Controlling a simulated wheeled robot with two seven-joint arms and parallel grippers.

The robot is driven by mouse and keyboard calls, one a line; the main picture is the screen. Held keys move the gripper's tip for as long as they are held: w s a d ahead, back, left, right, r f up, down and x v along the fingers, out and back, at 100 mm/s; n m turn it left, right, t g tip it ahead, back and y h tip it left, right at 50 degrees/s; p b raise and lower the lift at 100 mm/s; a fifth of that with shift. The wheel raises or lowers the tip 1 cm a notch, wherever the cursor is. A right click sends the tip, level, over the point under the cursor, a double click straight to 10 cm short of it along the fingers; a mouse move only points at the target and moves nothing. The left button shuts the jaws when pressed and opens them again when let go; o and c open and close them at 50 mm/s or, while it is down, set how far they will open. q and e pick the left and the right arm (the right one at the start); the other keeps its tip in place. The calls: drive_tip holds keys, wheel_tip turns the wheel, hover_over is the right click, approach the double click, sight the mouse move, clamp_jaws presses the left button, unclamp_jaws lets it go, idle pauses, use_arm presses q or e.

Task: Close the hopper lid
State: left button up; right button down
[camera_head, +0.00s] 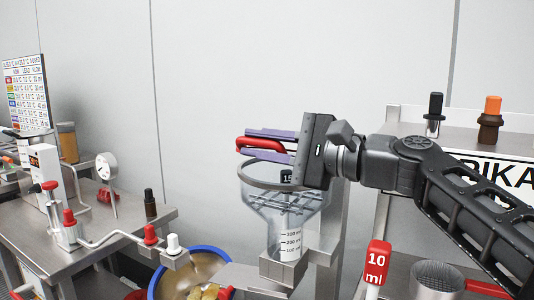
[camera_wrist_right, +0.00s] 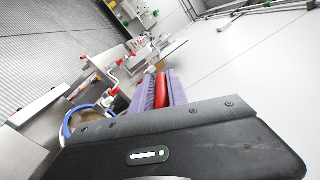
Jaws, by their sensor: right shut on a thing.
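The hopper (camera_head: 258,215) is a clear funnel with a grey rim ring (camera_head: 245,178) and bars across its inside. Black volume marks show on its white lower part (camera_head: 290,246). My right gripper (camera_head: 246,143) reaches in from the right, just above the rim. Its purple fingers are shut on a red handle (camera_head: 260,146), which also shows between the fingers in the right wrist view (camera_wrist_right: 161,90). The gripper hides part of the rim. The lid's plate cannot be made out clearly, so I cannot tell how far it is open. My left gripper is not in view.
A blue-rimmed bowl (camera_head: 158,286) stands below the hopper at left. A steel table (camera_head: 105,236) with red-knobbed pipes and a gauge (camera_head: 106,165) is at left. A red "10 ml" tag (camera_head: 377,257) and a metal cup (camera_head: 437,280) are at right, below my arm.

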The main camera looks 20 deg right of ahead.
use_arm(q)
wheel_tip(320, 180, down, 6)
drive_tip(key=b, duration=0.4)
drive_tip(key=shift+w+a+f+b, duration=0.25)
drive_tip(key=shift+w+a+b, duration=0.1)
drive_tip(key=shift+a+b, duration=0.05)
use_arm(e)
drive_tip(key=shift+s+a+f+n, duration=0.15)
drive_tip(key=shift+f+n, duration=0.45)
drive_tip(key=shift+f, duration=0.7)
drive_tip(key=shift+s+a+f+n, duration=0.15)
drive_tip(key=shift+f+n, duration=0.45)
drive_tip(key=shift+f, duration=0.7)
drive_tip(key=c, duration=1.4)
unclamp_jaws()
drive_tip(key=shift+c, duration=0.2)
drive_tip(key=shift+o, duration=0.2)
drive_tip(key=shift+s, duration=0.1)
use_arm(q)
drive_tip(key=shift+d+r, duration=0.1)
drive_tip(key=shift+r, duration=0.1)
use_arm(e)
drive_tip(key=v, duration=0.7)
drive_tip(key=shift+s+d, duration=0.2)
drive_tip(key=shift+d, duration=0.05)
